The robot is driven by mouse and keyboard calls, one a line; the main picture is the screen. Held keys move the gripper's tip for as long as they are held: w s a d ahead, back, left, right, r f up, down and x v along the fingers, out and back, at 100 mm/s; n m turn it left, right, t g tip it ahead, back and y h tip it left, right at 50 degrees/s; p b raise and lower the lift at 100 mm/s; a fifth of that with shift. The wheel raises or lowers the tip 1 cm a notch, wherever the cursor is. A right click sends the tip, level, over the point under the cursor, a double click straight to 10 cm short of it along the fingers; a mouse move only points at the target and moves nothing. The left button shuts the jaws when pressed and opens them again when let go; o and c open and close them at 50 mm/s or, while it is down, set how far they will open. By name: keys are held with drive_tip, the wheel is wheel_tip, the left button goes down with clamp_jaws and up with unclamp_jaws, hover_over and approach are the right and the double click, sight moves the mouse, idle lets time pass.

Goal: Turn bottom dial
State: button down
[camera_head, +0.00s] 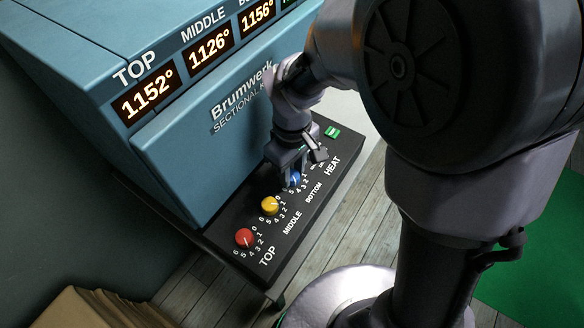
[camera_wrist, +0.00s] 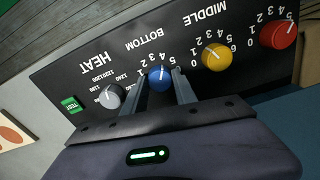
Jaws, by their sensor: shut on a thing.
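The bottom dial is a blue knob (camera_wrist: 160,78) with a white pointer line, on the black control panel under the label BOTTOM. It also shows in the head view as a small blue knob (camera_head: 294,179), partly covered by my gripper. My gripper (camera_wrist: 166,82) has its two grey fingers on either side of the blue knob and is shut on it. In the head view my gripper (camera_head: 291,176) reaches down to the panel from above. The knob's pointer direction is hard to read exactly; in the wrist view it points roughly toward the printed numbers.
A yellow MIDDLE knob (camera_head: 270,205) and a red TOP knob (camera_head: 244,237) sit left of the blue one. A grey HEAT knob (camera_wrist: 110,97) and a green TEST button (camera_head: 332,132) lie on its other side. The blue kiln body (camera_head: 190,150) rises behind the panel.

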sight(292, 175)
drive_tip(key=m, duration=1.1)
drive_tip(key=shift+m, duration=0.4)
idle(0.3)
drive_tip(key=c, duration=1)
unclamp_jaws()
wheel_tip(292, 175, up, 17)
drive_tip(key=p, duration=0.7)
drive_tip(key=shift+r, duration=0.2)
